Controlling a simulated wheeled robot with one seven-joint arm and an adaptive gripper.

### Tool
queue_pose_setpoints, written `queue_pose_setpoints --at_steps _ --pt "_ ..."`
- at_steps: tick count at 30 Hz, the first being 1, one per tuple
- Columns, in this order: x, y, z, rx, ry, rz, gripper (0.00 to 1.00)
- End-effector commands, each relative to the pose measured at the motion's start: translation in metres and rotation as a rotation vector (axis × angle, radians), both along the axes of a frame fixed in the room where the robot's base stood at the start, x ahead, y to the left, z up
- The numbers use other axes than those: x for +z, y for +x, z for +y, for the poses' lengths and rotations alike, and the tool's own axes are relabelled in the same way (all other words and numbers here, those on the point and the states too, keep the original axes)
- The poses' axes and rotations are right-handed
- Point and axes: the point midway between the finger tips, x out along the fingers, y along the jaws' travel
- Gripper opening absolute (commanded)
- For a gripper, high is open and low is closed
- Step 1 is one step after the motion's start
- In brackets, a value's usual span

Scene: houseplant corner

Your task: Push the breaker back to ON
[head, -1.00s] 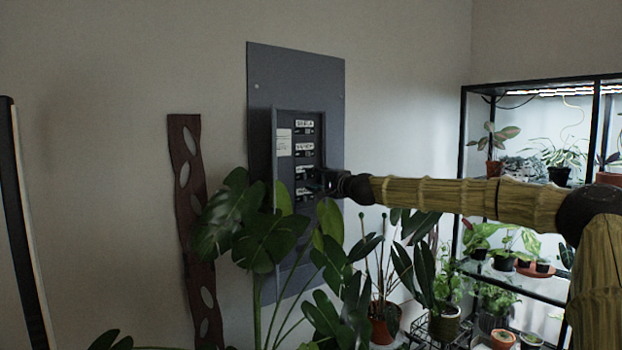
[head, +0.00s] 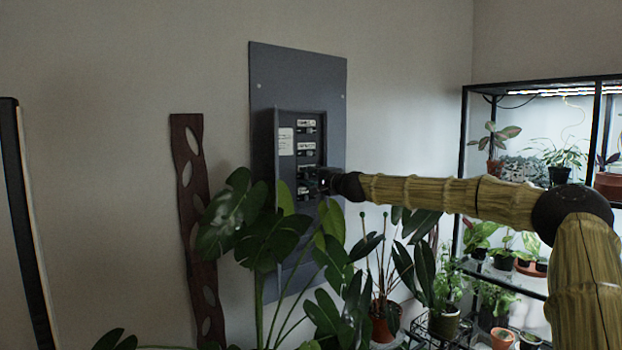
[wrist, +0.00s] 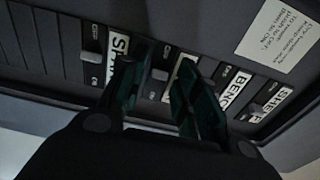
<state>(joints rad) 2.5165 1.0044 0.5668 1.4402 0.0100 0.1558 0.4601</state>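The grey breaker panel (head: 262,95) is mounted on the wall, with a recessed face holding a column of labelled breakers. In the wrist view, a breaker (wrist: 160,74) shows in the gap between my fingertips. My gripper (head: 319,182) is at the lower breakers in the head view. Its two dark fingers (wrist: 154,75) are apart with nothing held between them. I cannot tell whether they touch a breaker, and the fingers hide part of the labels.
A large-leaved plant (head: 262,235) stands in front of the panel's lower part, just below my gripper. A shelf unit (head: 465,150) with several potted plants stands at the right. A brown perforated strip (head: 188,190) is on the wall at left.

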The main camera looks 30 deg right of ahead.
Motion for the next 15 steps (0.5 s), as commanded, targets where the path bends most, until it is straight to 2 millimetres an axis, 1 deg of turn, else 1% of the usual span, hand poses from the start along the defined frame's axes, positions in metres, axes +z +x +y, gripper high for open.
queue_pose_setpoints --at_steps 1,3,4,11,15 --pt "-0.0004 -0.0001 -0.0005 0.000 0.000 0.000 0.17" --pt "-0.0004 -0.0002 -0.0006 -0.001 0.000 0.000 0.05" --pt "-0.0005 -0.0002 -0.0006 -0.001 0.000 0.000 0.00" --pt "-0.0029 0.0000 -0.0013 0.007 0.001 0.001 0.00" --pt "-0.0062 0.0013 -0.0026 0.047 0.002 0.000 0.00"
